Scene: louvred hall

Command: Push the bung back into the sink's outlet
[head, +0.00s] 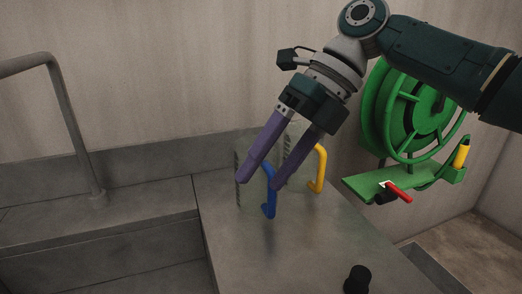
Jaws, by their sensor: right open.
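A small black cylindrical piece (357,279), which looks like the bung, stands on the grey worktop near the bottom edge of the head view. The grey sink (100,272) is at the lower left, cut off by the frame; its outlet is not visible. My right gripper (261,183) comes in from the upper right, with its two purple fingers spread and pointing down and left. It is open, and I see nothing between its fingers. It is up and left of the black piece, well apart from it. My left gripper is not in view.
Two grey containers, one with a blue handle (269,192) and one with a yellow handle (319,170), stand behind my right fingers. A bent grey pipe (73,128) rises at the left. A green hose reel (408,115) hangs right.

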